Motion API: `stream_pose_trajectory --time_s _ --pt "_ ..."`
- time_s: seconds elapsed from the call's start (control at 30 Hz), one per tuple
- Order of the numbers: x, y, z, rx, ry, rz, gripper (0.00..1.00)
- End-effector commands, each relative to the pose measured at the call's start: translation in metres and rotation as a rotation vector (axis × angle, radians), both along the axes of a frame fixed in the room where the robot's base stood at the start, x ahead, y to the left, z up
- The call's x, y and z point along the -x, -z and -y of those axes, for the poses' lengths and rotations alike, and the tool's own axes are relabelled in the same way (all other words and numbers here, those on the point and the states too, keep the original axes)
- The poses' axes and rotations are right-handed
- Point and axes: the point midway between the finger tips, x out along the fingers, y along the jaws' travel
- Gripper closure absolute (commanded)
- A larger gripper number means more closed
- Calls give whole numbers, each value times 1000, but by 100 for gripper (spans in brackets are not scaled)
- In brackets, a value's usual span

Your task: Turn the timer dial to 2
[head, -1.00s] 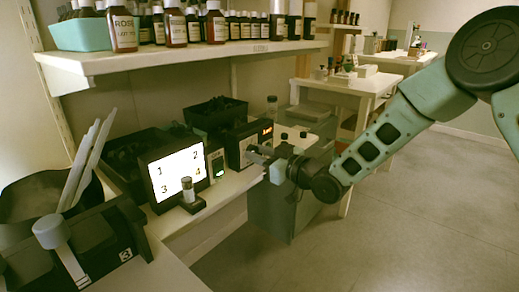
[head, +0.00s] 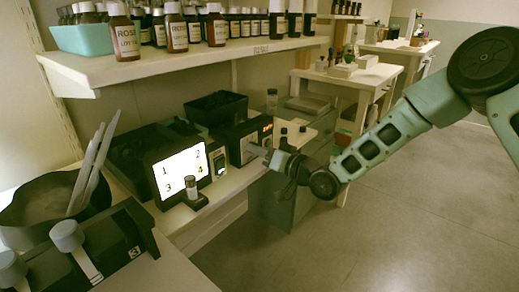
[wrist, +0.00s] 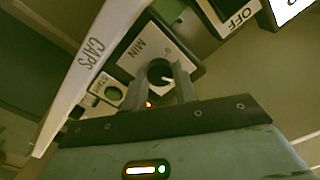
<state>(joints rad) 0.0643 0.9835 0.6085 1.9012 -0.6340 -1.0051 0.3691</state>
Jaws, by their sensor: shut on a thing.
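The black timer dial (wrist: 158,70) has a pale pointer mark towards the lower right. My gripper (wrist: 163,80) has its two fingers on either side of the dial, shut on it. In the head view my gripper (head: 254,150) reaches the timer front from the right. The other dial numbers are not readable.
A shelf of bottles (head: 180,62) hangs above. Floor at right is clear.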

Motion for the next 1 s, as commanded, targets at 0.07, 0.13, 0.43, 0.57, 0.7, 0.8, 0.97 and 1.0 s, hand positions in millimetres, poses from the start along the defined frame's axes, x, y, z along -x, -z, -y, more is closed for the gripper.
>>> stream_pose_trajectory --time_s 0.07,0.13,0.43,0.57,0.7,0.8,0.97,1.0 --pt "1 2 1 -2 0 -12 94" --pt "1 2 1 -5 0 -15 94" --pt "1 3 1 -5 -1 -17 94" --pt "1 3 1 -5 -1 -17 50" --pt "1 2 0 -6 -1 -15 50" --pt "0 1 0 -7 -1 -14 50" --pt "4 1 6 -6 1 -13 50" --pt "7 1 10 -5 1 -14 50"
